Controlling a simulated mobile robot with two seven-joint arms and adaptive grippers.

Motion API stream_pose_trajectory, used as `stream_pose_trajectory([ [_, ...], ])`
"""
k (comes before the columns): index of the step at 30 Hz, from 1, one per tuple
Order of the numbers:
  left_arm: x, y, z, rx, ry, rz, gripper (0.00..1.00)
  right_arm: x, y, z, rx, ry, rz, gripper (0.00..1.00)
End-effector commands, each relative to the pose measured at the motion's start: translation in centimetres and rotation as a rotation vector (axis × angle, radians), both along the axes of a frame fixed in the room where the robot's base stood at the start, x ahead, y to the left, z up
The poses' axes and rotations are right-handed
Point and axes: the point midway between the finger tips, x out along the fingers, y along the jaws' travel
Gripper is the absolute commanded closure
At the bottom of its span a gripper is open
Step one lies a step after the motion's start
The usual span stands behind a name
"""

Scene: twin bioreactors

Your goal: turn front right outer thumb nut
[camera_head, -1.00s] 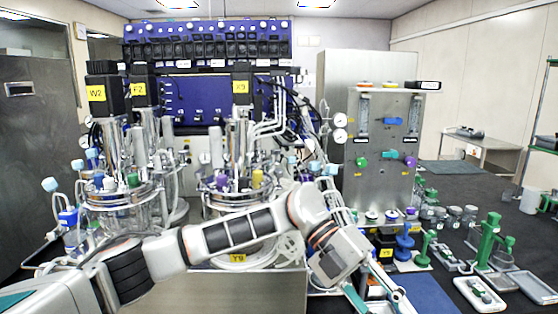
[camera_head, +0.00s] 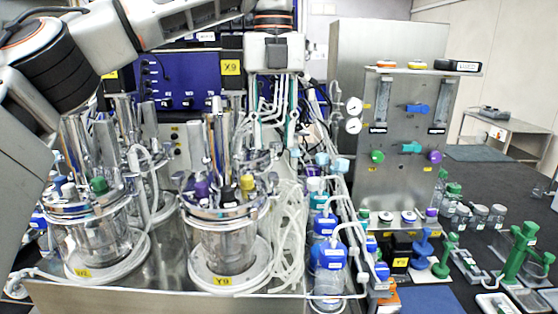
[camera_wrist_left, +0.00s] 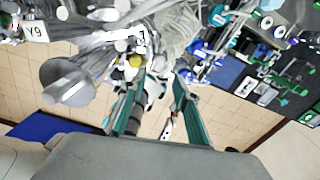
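The front right vessel (camera_head: 222,240), labelled Y9, stands on the metal bench with a shiny lid. Small metal thumb nuts sit around its lid rim, one at the right side (camera_head: 272,180), but they are too small to tell apart. Purple and yellow caps (camera_head: 247,183) stand on the lid. My left gripper (camera_head: 272,147) points down behind and above the right side of this lid, its two fingers apart. In the left wrist view its teal-edged fingers (camera_wrist_left: 160,100) are spread, with nothing visibly held; a yellow cap (camera_wrist_left: 135,61) lies beyond them. My right gripper is not in view.
A second vessel (camera_head: 90,235) stands at the left. Clear tubing (camera_head: 288,225) hangs right of the Y9 vessel. Blue-capped bottles (camera_head: 328,257) stand further right, before a steel panel (camera_head: 405,140) with coloured knobs. Metal posts crowd the lids.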

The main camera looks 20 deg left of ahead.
Motion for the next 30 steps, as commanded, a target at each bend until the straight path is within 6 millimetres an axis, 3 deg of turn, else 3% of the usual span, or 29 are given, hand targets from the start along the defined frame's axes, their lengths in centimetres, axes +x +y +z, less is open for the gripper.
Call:
stream_pose_trajectory([
  [6,0.0,0.0,-3.4,-0.001,0.005,-0.005,0.69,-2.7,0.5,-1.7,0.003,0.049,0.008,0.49],
  [13,0.0,0.0,-6.4,-0.001,0.005,-0.006,0.69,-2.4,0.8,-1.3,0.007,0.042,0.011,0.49],
  [26,0.0,0.0,-7.5,-0.001,0.000,-0.004,0.69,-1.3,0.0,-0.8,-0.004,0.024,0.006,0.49],
  [29,0.0,0.0,-7.5,-0.002,0.001,-0.004,0.95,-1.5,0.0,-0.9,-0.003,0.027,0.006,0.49],
  [30,0.0,0.0,-7.5,-0.002,0.001,-0.004,1.00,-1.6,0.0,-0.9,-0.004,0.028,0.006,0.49],
])
